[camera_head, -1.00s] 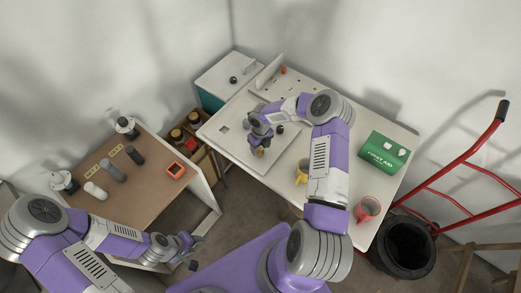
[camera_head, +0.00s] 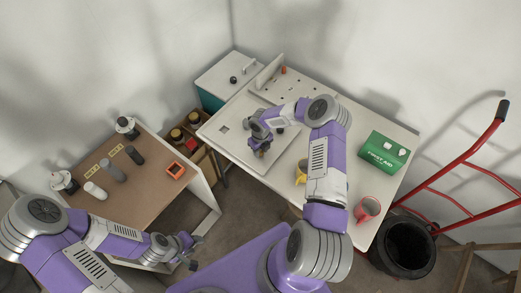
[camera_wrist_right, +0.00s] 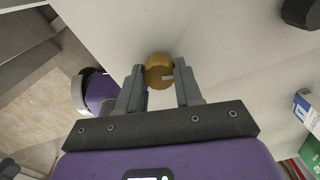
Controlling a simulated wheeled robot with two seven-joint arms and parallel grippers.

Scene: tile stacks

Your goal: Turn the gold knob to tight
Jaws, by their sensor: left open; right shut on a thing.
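The gold knob (camera_wrist_right: 158,66) is round with a pale mark on its lower right edge, and it sits on a pale panel in the right wrist view. My right gripper (camera_wrist_right: 159,85) has a finger on either side of it and is shut on it. In the head view my right gripper (camera_head: 261,151) points down at the front of the pale panel (camera_head: 243,147) and hides the knob. I cannot read any tight marking. My left gripper (camera_head: 194,248) is open and empty, in front of the brown table, away from the knob.
A dark knob (camera_wrist_right: 302,12) stands at the upper right of the wrist view. On the white table are a yellow mug (camera_head: 301,173), a red mug (camera_head: 368,208) and a green first aid box (camera_head: 384,152). The brown table (camera_head: 140,190) holds several cylinders and an orange square frame.

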